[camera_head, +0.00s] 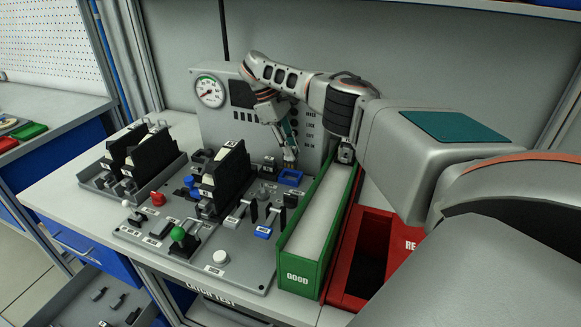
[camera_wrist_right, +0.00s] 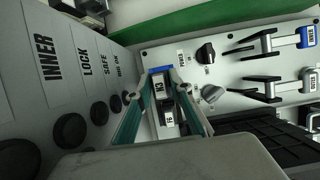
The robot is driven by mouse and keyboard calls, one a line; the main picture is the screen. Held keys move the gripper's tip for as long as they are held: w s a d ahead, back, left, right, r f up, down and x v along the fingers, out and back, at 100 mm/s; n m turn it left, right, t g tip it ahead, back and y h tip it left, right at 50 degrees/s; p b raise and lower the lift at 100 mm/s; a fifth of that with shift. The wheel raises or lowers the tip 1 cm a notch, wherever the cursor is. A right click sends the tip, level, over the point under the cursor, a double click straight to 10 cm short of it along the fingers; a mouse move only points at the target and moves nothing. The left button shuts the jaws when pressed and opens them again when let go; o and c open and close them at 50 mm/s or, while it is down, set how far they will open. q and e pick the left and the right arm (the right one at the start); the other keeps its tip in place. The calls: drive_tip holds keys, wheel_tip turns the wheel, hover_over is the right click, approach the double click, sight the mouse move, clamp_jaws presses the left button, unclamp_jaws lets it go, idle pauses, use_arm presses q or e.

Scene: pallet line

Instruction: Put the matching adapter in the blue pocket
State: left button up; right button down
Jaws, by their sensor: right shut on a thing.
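My right gripper (camera_head: 290,156) reaches down from the right arm in front of the grey gauge box. In the right wrist view its teal fingers (camera_wrist_right: 163,88) are shut on a small dark adapter (camera_wrist_right: 168,108) with white labels; one appears to read N3. The blue pocket (camera_head: 291,179) is a blue frame on the grey panel, just below the fingertips. A strip of its blue rim (camera_wrist_right: 158,70) shows beyond the adapter in the wrist view. I cannot tell whether the adapter is inside the pocket or just above it. My left gripper is not in view.
The gauge box (camera_head: 212,113) stands close behind the gripper. A green GOOD bin (camera_head: 299,277) and a red reject bin (camera_head: 345,283) lie to the right. Black upright racks (camera_head: 226,179), toggle levers and knobs crowd the panel (camera_head: 190,262) to the left.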

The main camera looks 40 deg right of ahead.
sight(290, 164)
wheel_tip(290, 164, down, 6)
drive_tip(key=shift+r+b, duration=0.1)
drive_tip(key=shift+b, duration=0.35)
drive_tip(key=c, duration=1.8)
unclamp_jaws()
